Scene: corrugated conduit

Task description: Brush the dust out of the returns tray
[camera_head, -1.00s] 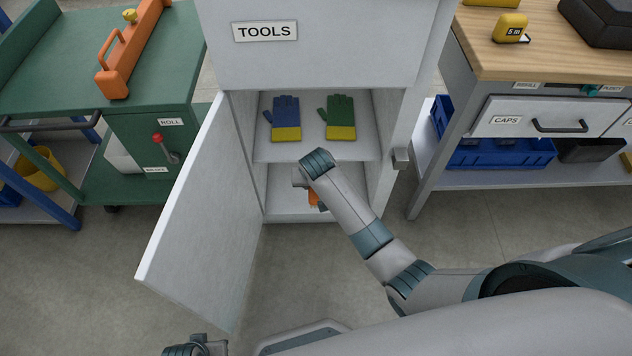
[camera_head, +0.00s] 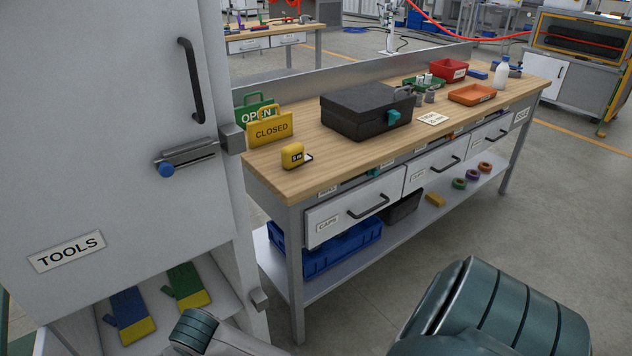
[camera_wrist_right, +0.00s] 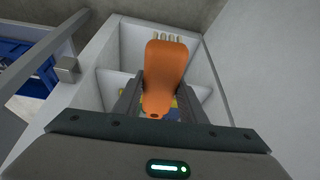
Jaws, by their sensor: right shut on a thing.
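My right gripper (camera_wrist_right: 160,100) is shut on an orange-handled brush (camera_wrist_right: 166,65), seen in the right wrist view with pale bristle-like tips at its far end. The brush is in front of the tool cabinet's compartments. In the head view my right forearm is at the bottom, but the gripper and brush are hidden. On the workbench, an orange tray (camera_head: 472,94) with a small label lies toward the far right. A red bin (camera_head: 449,70) with a label stands behind it. I cannot read either label, nor see any dust. My left gripper is not in view.
The grey TOOLS cabinet (camera_head: 110,130) stands at left, with blue gloves (camera_head: 128,308) and green gloves (camera_head: 188,282) inside. The wooden workbench (camera_head: 350,160) holds a black case (camera_head: 366,110), a yellow tape measure (camera_head: 292,155) and a white bottle (camera_head: 501,72). Floor at right is clear.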

